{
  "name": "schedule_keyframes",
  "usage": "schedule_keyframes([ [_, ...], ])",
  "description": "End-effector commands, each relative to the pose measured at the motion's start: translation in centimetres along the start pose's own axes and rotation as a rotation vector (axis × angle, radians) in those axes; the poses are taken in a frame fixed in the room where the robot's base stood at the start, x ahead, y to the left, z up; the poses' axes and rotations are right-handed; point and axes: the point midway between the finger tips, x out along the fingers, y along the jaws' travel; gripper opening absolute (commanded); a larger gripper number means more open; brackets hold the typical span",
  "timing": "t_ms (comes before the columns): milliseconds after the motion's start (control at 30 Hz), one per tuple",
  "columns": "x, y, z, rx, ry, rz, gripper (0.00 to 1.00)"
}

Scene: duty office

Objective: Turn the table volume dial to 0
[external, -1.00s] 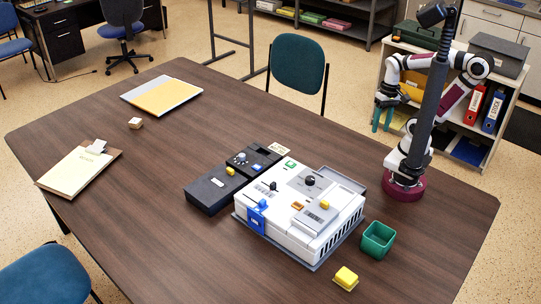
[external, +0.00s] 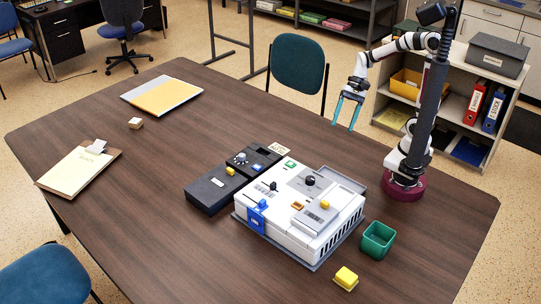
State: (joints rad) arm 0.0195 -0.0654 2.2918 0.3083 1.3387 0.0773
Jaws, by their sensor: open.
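A white console (external: 290,222) stands on the table, with a round black dial (external: 310,181) on a grey panel on its top. A black box (external: 250,160) beside it on the left carries a round grey dial (external: 240,158). I cannot tell which dial is the table volume dial, and no numbers are readable. My gripper (external: 344,125) has teal fingers pointing down, apart and empty. It hangs behind and above the console in the picture, near the far table edge, clear of both dials.
A second black box (external: 213,190) with a yellow part sits left of the console. A green open bin (external: 378,240) and a yellow block (external: 345,278) are to its right and front. A clipboard (external: 80,168), a small block (external: 135,123) and a folder (external: 162,95) lie left. The table's middle left is clear.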

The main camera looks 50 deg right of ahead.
Motion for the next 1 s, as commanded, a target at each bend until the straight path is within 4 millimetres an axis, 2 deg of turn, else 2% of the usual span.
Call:
schedule_keyframes([
  [33,1.4,-3.6,-1.7,0.124,-0.088,-0.072,0.65],
  [100,3.5,-8.9,-4.9,0.321,-0.201,-0.203,0.65],
  [167,5.4,-12.4,-8.3,0.487,-0.279,-0.304,0.65],
  [200,6.7,-14.2,-10.6,0.588,-0.319,-0.363,0.65],
  [300,9.4,-16.8,-15.7,0.789,-0.388,-0.480,0.65],
  [400,11.1,-17.6,-18.7,0.905,-0.419,-0.546,0.65],
  [500,12.0,-18.1,-19.7,0.941,-0.428,-0.568,0.65],
  [567,12.7,-18.7,-19.5,0.942,-0.430,-0.568,0.65],
  [900,20.3,-24.7,-18.4,0.938,-0.429,-0.565,0.65],
  [1000,22.0,-26.1,-18.2,0.938,-0.429,-0.566,0.65],
])
